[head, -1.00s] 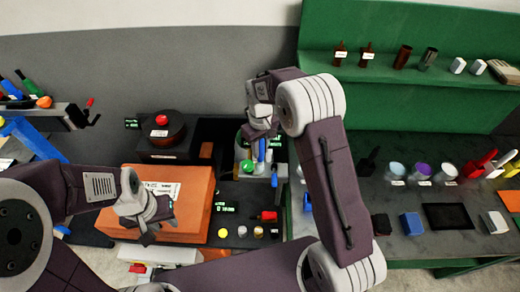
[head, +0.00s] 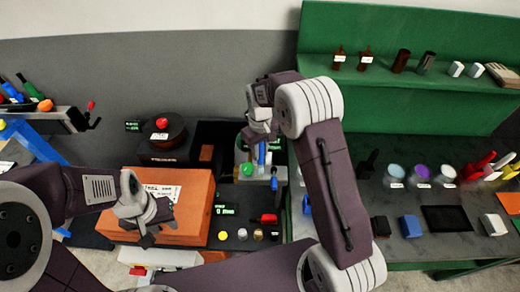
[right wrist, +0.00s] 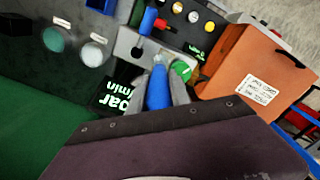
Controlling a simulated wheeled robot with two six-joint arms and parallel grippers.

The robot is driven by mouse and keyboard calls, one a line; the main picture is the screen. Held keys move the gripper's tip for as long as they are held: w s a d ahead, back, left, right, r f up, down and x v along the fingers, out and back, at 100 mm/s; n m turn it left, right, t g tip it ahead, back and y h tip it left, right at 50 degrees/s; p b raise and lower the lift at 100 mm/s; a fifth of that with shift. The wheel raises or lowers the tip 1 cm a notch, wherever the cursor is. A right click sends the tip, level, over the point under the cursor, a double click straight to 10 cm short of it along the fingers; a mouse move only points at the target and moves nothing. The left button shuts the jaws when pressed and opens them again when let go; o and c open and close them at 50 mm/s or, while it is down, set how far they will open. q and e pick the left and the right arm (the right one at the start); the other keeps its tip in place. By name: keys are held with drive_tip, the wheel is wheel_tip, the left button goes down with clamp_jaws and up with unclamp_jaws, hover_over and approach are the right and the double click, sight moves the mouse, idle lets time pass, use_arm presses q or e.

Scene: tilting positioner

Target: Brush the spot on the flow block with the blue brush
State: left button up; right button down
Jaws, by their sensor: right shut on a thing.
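My right gripper (head: 262,140) is shut on the blue brush (head: 262,154), with its handle between the fingers.
A green knob (right wrist: 181,69) is close beside the brush. The orange box (head: 185,192) stands left of it. A blue lever (right wrist: 148,21) and several coloured buttons are nearby. The right bench holds cups, a blue block (head: 410,226) and a dark tray (head: 446,217).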

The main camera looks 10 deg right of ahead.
drive_tip(key=shift+s+a, duration=0.2)
drive_tip(key=shift+s, duration=0.45)
drive_tip(key=shift+s+a+b, duration=0.1)
drive_tip(key=shift+s+b, duration=0.2)
drive_tip(key=shift+s, duration=0.1)
drive_tip(key=shift+w, duration=0.1)
